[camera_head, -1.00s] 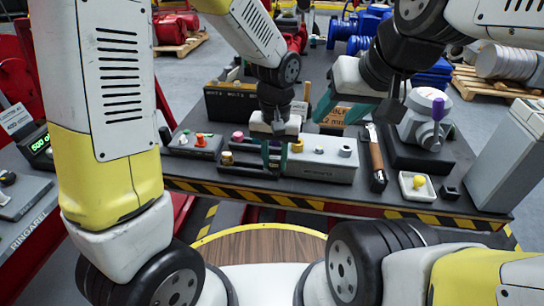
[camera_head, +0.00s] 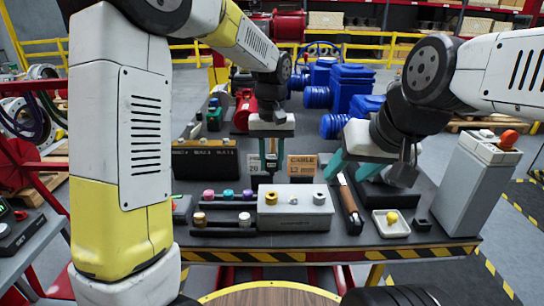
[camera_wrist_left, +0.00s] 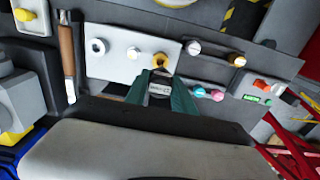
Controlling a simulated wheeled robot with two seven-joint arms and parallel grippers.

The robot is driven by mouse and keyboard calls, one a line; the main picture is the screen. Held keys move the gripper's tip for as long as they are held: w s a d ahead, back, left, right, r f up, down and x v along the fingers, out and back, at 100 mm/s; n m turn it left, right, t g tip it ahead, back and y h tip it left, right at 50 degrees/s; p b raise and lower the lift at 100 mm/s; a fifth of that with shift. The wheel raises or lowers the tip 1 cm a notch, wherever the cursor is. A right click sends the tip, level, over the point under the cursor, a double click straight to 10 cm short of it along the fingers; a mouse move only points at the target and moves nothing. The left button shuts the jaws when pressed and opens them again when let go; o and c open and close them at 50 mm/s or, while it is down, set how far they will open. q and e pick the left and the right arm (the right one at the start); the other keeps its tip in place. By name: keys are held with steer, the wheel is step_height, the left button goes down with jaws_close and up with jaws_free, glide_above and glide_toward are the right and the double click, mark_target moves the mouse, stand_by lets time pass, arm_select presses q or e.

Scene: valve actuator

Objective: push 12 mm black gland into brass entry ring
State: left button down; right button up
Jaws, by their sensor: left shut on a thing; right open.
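My left gripper (camera_head: 271,166) hangs above and behind the grey box, its teal fingers closed on a small dark part, the black gland (camera_wrist_left: 160,89), which has a pale printed mark. The brass entry ring (camera_head: 271,198) is on the left of the grey box (camera_head: 295,211). It also shows in the left wrist view (camera_wrist_left: 160,59), just beyond the fingertips; the gland is apart from it. My right gripper (camera_head: 360,163) is open near the right-hand cable card; its far finger is partly hidden.
A silver ring (camera_head: 319,198) is right of the brass one. A rack (camera_head: 223,231) with coloured and metallic glands stands left of the box. A brown-handled tool (camera_head: 349,203) and a white tray (camera_head: 391,230) with a yellow part lie right. Cable cards (camera_head: 303,167) stand behind.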

arm_select(q)
steer(key=shift+f, duration=2.8)
steer(key=shift+f, duration=1.45)
steer(key=c, duration=1)
jaws_free()
steer(key=shift+o, duration=0.2)
step_height(320, 180, up, 7)
steer(key=shift+f, duration=0.15)
steer(key=shift+r, duration=0.5)
steer(key=shift+a, duration=0.1)
